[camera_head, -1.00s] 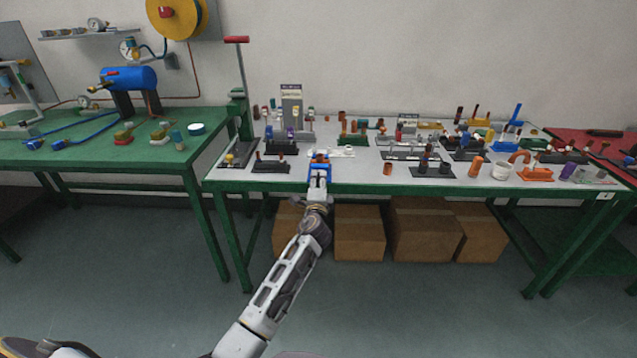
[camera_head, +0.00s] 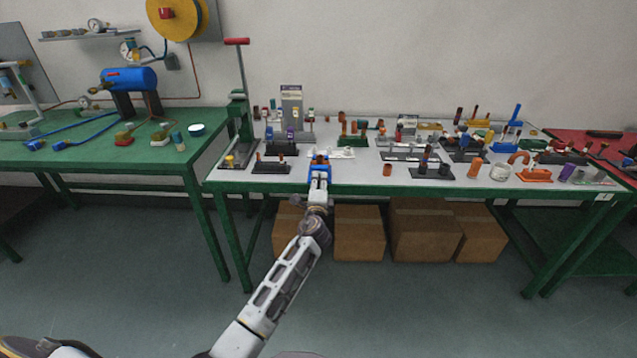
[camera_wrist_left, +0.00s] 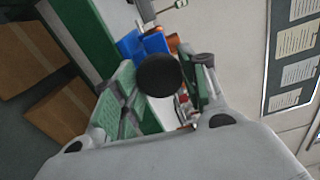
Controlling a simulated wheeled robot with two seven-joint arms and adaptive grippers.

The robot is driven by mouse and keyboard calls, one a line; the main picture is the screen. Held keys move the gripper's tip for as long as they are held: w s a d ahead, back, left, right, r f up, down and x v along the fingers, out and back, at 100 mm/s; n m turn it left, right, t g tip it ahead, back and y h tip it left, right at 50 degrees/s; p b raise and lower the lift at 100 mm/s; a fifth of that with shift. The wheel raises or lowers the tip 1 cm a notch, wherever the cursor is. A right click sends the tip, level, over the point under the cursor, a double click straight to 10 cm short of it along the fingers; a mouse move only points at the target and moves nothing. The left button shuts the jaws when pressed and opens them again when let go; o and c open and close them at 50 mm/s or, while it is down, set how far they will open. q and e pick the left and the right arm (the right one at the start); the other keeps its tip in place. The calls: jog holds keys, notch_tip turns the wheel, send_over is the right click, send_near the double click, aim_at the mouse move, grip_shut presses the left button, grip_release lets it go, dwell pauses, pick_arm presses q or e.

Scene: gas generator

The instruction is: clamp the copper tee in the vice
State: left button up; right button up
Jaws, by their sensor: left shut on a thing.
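A small blue vice (camera_head: 319,163) stands at the front edge of the grey-topped table. It also shows in the left wrist view (camera_wrist_left: 130,44). My left gripper (camera_head: 319,178) is in front of it, its two fingers on either side of a round black knob (camera_wrist_left: 158,75), and is shut on it. The knob hides part of the vice. A copper-coloured piece (camera_wrist_left: 173,42) shows just beyond the blue parts; it may be the copper tee, but its shape and whether the jaws touch it are unclear. My right gripper is not in view.
Several copper fittings and small racks crowd the grey table, including a black stand (camera_head: 432,172) and a copper piece (camera_head: 387,169) to the right. A dark holder (camera_head: 271,167) is left of the vice. Cardboard boxes (camera_head: 360,233) sit underneath.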

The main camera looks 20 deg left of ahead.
pick_arm(q)
jog(key=shift+m+p, duration=1.8)
jog(key=shift+m, duration=0.5)
dwell(0.5)
jog(key=shift+f, duration=0.1)
dwell(0.4)
jog(key=o, duration=1.1)
jog(key=shift+c, duration=0.2)
jog(key=shift+n+b, duration=0.9)
jog(key=shift+b, duration=0.1)
jog(key=shift+n+b, duration=1.5)
jog(key=shift+n, duration=0.4)
jog(key=shift+c, duration=0.3)
jog(key=c, duration=1)
